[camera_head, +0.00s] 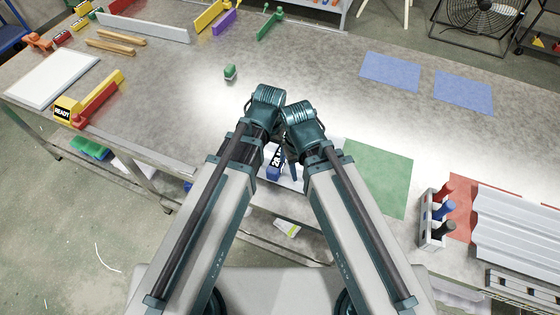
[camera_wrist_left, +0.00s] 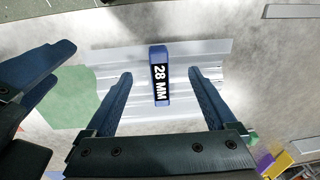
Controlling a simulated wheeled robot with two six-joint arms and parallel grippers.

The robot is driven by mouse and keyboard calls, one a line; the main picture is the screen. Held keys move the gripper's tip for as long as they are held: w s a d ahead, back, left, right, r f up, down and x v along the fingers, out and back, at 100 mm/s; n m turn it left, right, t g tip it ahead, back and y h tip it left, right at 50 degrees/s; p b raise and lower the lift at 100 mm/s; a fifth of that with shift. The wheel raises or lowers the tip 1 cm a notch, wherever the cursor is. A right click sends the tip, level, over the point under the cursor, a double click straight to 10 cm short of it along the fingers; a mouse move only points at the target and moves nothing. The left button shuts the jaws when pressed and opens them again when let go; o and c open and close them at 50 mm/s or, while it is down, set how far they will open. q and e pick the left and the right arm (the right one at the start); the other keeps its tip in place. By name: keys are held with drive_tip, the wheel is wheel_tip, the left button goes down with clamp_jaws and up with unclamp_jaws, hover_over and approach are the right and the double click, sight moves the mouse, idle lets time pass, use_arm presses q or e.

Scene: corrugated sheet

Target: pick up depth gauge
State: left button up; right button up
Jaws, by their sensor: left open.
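The depth gauge (camera_wrist_left: 160,76) is a blue bar with a white "28 MM" label on black. In the left wrist view it lies between the two fingers of my left gripper (camera_wrist_left: 160,78). The fingers are open, with a gap on each side of the gauge. In the head view the gauge (camera_head: 275,167) shows partly between my two forearms. A pale ridged sheet (camera_wrist_left: 112,58) lies under the gauge. My right gripper (camera_wrist_left: 40,68) shows in part at the left edge of the left wrist view; its opening is unclear. In the head view both grippers are mostly hidden by my arms.
A green mat (camera_head: 380,178) lies right of my arms. A rack (camera_head: 430,232) with coloured handles and a corrugated sheet (camera_head: 520,230) stand farther right. A small green object (camera_head: 230,72) is behind my left wrist. The bench around it is mostly clear.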

use_arm(q)
drive_tip(key=w+d+f+h+b, duration=0.1)
drive_tip(key=w+d+f+b, duration=0.15)
drive_tip(key=w, duration=0.45)
drive_tip(key=shift+t, duration=0.3)
drive_tip(key=f+b, duration=0.7)
drive_tip(key=f, duration=0.1)
drive_tip(key=shift+w+d, duration=0.35)
drive_tip(key=shift+w, duration=0.05)
drive_tip(key=shift+f+b, duration=0.1)
drive_tip(key=shift+b, duration=0.3)
use_arm(e)
wheel_tip(320, 180, down, 11)
drive_tip(key=shift+a, duration=0.2)
use_arm(q)
drive_tip(key=shift+f, duration=0.1)
drive_tip(key=f+b, duration=0.2)
drive_tip(key=w+f+b, duration=0.1)
drive_tip(key=f+b, duration=0.2)
use_arm(e)
wheel_tip(320, 180, down, 5)
drive_tip(key=shift+f, duration=0.1)
use_arm(q)
clamp_jaws()
